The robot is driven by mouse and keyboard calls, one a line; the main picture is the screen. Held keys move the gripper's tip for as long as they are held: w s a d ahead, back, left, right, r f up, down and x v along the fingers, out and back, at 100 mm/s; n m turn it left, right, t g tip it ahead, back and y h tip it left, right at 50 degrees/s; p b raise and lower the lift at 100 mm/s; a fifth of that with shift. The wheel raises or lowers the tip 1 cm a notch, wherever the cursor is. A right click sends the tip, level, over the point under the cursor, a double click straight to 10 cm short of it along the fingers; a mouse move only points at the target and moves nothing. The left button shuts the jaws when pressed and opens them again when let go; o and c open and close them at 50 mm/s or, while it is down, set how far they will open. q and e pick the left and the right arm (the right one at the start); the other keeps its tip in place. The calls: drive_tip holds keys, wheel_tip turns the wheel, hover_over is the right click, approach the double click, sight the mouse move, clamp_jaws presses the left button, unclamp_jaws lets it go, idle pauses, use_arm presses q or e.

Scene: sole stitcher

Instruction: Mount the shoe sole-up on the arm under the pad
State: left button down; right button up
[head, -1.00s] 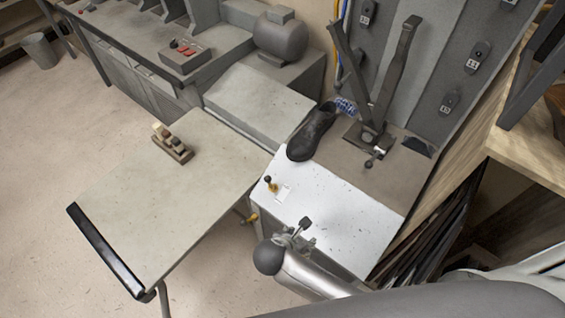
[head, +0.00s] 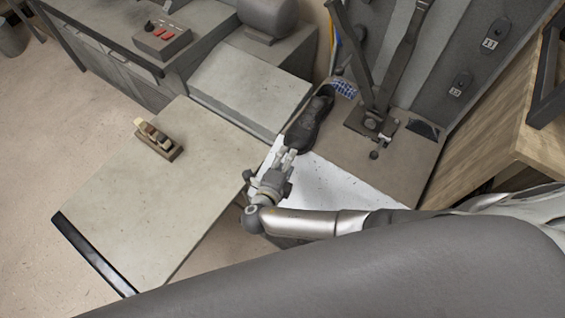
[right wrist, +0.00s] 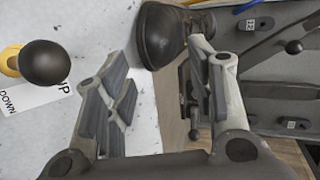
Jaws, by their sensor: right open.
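The dark shoe (head: 310,122) lies on the bench at the back edge of the white top (head: 335,186), its toe towards my right gripper; it seems to rest sole down. The upright stand with two long dark levers (head: 402,62) is just right of the shoe, on a brown plate. I cannot make out the pad or the arm under it clearly. My right gripper (head: 287,155) is open just in front of the toe. In the right wrist view the shoe toe (right wrist: 168,36) shows beyond the open, empty fingers (right wrist: 160,88). My left gripper is out of view.
A black-knobbed lever (right wrist: 42,62) with a label stands left of my right fingers. A grey table (head: 140,205) with a wooden plane-like tool (head: 158,140) is at the left. A grey block top (head: 250,88) lies behind. A wooden bench (head: 500,120) borders the right.

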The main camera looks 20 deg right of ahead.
sight(293, 145)
drive_tip(key=b+x, duration=0.1)
drive_tip(key=x, duration=0.1)
drive_tip(key=b+x, duration=0.1)
drive_tip(key=x, duration=0.1)
drive_tip(key=shift+a+f, duration=0.1)
drive_tip(key=shift+f, duration=0.15)
drive_tip(key=x, duration=0.2)
drive_tip(key=shift+w+d+r, duration=0.15)
drive_tip(key=shift+w+d, duration=0.05)
drive_tip(key=shift+w, duration=0.1)
drive_tip(key=shift+w+d+b, duration=0.2)
drive_tip(key=shift+w+b, duration=0.05)
drive_tip(key=shift+b, duration=0.1)
drive_tip(key=shift+w+d+f, duration=0.25)
drive_tip(key=shift+w+f, duration=0.1)
drive_tip(key=shift+w, duration=0.05)
drive_tip(key=shift+w+d, duration=0.1)
clamp_jaws()
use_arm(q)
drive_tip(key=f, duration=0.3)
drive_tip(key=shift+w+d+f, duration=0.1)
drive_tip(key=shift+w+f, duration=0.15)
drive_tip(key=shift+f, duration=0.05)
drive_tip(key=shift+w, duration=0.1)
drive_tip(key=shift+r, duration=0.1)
